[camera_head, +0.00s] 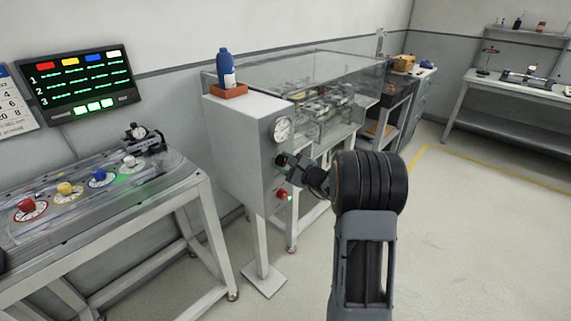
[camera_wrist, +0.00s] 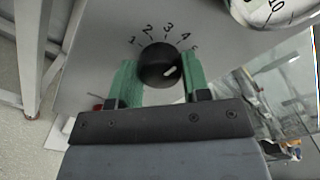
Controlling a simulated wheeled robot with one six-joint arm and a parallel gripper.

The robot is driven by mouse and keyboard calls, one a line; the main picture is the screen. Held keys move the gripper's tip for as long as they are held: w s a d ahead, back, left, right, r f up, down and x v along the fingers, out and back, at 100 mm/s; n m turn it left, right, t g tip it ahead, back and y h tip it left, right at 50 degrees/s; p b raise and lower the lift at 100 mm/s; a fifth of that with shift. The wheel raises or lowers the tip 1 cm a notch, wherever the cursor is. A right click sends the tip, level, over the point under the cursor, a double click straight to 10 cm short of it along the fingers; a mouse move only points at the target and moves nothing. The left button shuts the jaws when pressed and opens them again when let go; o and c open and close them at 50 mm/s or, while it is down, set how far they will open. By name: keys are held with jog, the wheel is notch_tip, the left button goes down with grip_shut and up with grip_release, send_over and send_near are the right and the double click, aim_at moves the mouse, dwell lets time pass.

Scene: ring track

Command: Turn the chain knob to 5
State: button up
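The black chain knob (camera_wrist: 158,62) sits on the front of the grey cabinet (camera_head: 232,150), with numbers 1 to 5 printed in an arc above it. Its white pointer mark points right and a little up, toward the 4 and 5 side; the exact setting is hard to tell. The 5 is partly hidden by a finger. My gripper (camera_wrist: 161,82) has its green fingers on both sides of the knob, apparently shut on it. In the head view my gripper (camera_head: 288,163) reaches the cabinet front, covering most of the knob.
A round gauge (camera_head: 281,129) is above the knob and a red button (camera_head: 282,195) below it. A blue bottle (camera_head: 225,68) stands in an orange tray (camera_head: 229,91) on the cabinet. A bench with coloured knobs (camera_head: 98,176) and a wall screen (camera_head: 80,82) are at left. Floor at right is clear.

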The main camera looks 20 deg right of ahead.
jog(key=c, duration=0.4)
jog(key=shift+o, duration=0.2)
